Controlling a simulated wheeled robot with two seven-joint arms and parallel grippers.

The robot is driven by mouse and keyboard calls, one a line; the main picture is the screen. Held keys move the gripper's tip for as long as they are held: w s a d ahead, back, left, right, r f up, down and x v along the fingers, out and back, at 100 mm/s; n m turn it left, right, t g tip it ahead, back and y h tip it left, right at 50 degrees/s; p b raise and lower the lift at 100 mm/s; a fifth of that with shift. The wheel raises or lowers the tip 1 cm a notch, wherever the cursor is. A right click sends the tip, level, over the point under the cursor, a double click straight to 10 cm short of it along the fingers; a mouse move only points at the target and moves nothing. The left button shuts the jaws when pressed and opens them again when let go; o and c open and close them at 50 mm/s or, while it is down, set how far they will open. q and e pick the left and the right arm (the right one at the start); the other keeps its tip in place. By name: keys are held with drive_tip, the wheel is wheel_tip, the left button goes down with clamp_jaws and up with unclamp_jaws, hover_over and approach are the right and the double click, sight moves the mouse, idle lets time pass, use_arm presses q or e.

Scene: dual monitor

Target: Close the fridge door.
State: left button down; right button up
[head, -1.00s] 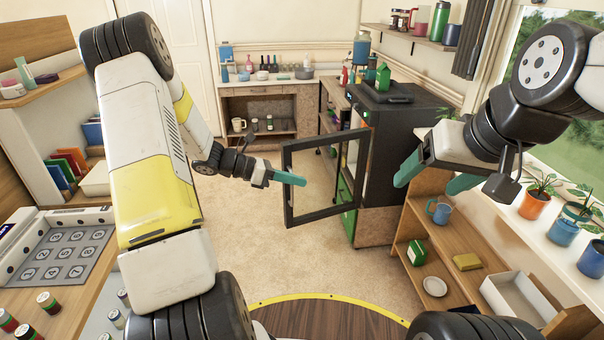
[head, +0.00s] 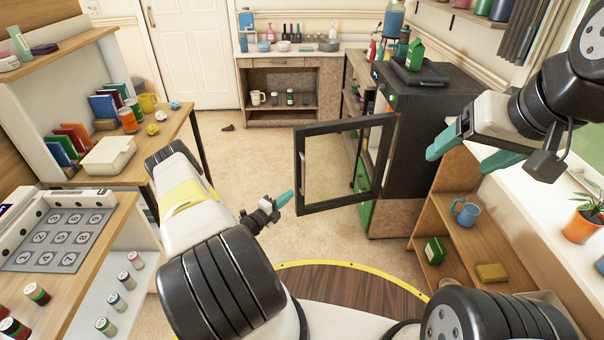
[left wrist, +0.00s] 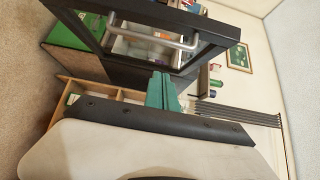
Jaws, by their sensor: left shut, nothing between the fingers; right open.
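The fridge (head: 428,125) is a black cabinet right of centre in the head view. Its glass door has a dark frame (head: 345,125) and stands swung open to the left. In the left wrist view the door's frame (left wrist: 235,38) and its metal handle (left wrist: 150,38) show close ahead. My left gripper (head: 284,200) is shut and empty, just left of the door's lower left corner; contact cannot be told. Its teal fingers also show in the left wrist view (left wrist: 161,92). My right gripper (head: 470,152) is open and empty, in front of the fridge's right side.
A wooden shelf (head: 440,205) with a blue mug (head: 465,213) stands right of the fridge. A green carton (head: 415,54) and a dark tray (head: 418,74) sit on the fridge top. A desk with a numbered panel (head: 62,240) is at left.

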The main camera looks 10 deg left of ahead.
use_arm(q)
drive_tip(key=w+d, duration=0.2)
drive_tip(key=w, duration=0.8)
drive_tip(key=shift+w, duration=0.4)
drive_tip(key=shift+a, duration=0.1)
